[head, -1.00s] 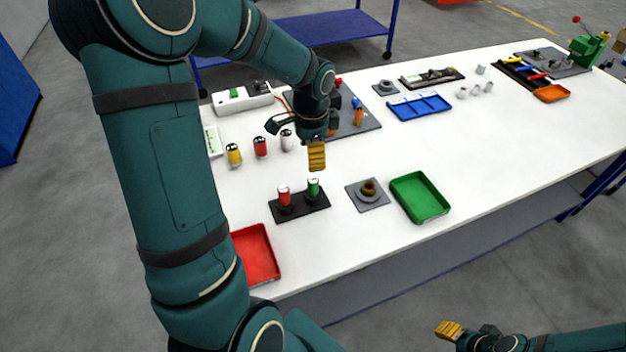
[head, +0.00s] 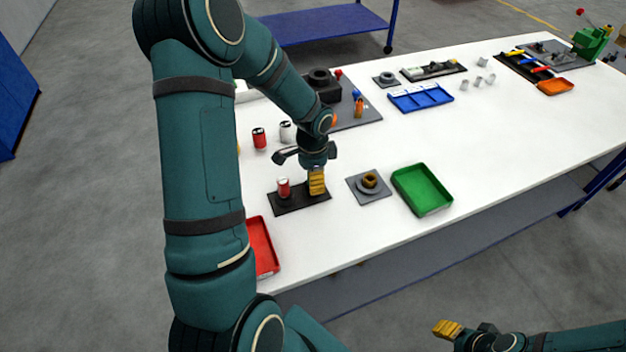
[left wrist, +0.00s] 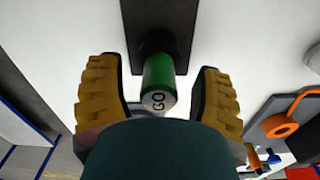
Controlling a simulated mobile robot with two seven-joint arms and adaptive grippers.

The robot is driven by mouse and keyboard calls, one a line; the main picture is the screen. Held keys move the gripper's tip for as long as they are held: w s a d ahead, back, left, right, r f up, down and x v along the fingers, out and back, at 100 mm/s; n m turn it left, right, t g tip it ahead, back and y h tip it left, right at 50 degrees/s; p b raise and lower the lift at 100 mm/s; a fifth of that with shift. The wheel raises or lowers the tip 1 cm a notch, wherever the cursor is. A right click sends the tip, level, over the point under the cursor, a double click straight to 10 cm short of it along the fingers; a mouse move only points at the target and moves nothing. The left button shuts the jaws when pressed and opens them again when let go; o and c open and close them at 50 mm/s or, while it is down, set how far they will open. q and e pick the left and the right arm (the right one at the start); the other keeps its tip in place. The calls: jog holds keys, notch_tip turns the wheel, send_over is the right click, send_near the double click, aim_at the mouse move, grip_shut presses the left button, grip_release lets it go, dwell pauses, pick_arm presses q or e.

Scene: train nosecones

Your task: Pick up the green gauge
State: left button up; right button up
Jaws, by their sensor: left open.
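The green gauge (left wrist: 158,80), marked "GO", stands on the black stand (head: 290,204) in the left wrist view. My left gripper (left wrist: 160,97) is open, with its yellow fingers on either side of the gauge and a gap on each side. In the head view the left gripper (head: 317,182) is over the right end of the stand and hides the green gauge. A red gauge (head: 283,188) stands at the stand's left end. My right gripper (head: 447,329) is at the bottom of the head view, away from the table; its jaw opening is unclear.
A grey fixture with a brown ring (head: 370,183) lies right of the stand, then a green tray (head: 422,190). A red tray (head: 262,248) is at the front left. Red (head: 259,138) and white (head: 286,132) cylinders stand behind. The table's right middle is clear.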

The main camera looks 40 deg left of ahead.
pick_arm(q)
jog(key=shift+f, duration=0.2)
grip_shut()
